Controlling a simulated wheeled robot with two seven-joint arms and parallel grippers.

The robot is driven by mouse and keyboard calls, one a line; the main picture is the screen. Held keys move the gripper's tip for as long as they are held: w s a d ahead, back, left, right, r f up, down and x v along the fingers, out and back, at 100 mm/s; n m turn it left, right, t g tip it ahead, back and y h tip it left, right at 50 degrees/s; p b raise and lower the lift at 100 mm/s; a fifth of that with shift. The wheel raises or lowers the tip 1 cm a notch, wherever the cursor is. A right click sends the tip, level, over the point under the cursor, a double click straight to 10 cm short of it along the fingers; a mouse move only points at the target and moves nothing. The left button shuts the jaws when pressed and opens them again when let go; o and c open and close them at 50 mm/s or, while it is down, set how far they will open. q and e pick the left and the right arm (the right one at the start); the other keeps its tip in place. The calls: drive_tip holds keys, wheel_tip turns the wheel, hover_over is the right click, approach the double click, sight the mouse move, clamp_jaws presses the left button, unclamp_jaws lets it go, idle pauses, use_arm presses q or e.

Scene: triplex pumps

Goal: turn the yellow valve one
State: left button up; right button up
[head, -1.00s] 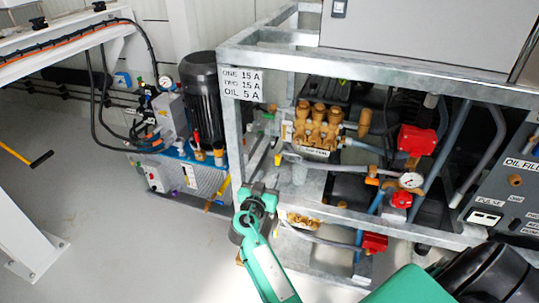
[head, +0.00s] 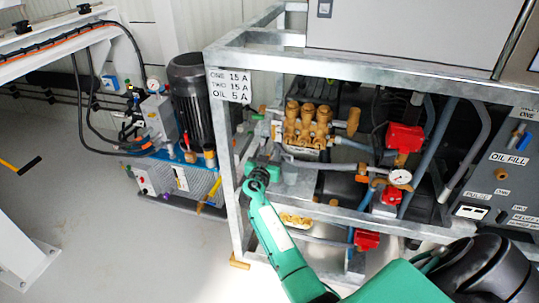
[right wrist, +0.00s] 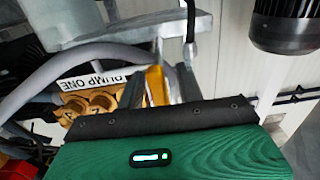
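The yellow valve handle (right wrist: 155,80) shows in the right wrist view as a narrow upright yellow piece between my right gripper's fingers (right wrist: 160,88). The fingers stand apart on its two sides, and I see no clear contact. In the head view my right gripper (head: 268,163) is at the left part of the metal frame, below and left of the brass pump, and covers the handle there. The "PUMP ONE" label (right wrist: 93,80) is left of the handle in the right wrist view. My left gripper is not in view.
The galvanised frame (head: 222,130) has a post just left of my gripper. Grey hoses (right wrist: 60,65) and the brass pump (head: 308,122) are close by. Red valves (head: 405,138) and a gauge (head: 400,177) are to the right. A black motor (head: 192,98) stands behind left.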

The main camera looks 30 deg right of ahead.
clamp_jaws()
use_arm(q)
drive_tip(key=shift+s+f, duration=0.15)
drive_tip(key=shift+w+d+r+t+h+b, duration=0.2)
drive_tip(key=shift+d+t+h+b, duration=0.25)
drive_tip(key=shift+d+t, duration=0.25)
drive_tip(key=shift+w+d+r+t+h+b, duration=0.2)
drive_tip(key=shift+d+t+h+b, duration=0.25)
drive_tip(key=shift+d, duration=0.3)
use_arm(e)
drive_tip(key=shift+w+a+f+n, duration=0.1)
drive_tip(key=shift+w+a+n, duration=0.05)
drive_tip(key=shift+n, duration=1.8)
drive_tip(key=shift+w+a+f+n, duration=0.1)
drive_tip(key=shift+n, duration=1.85)
unclamp_jaws()
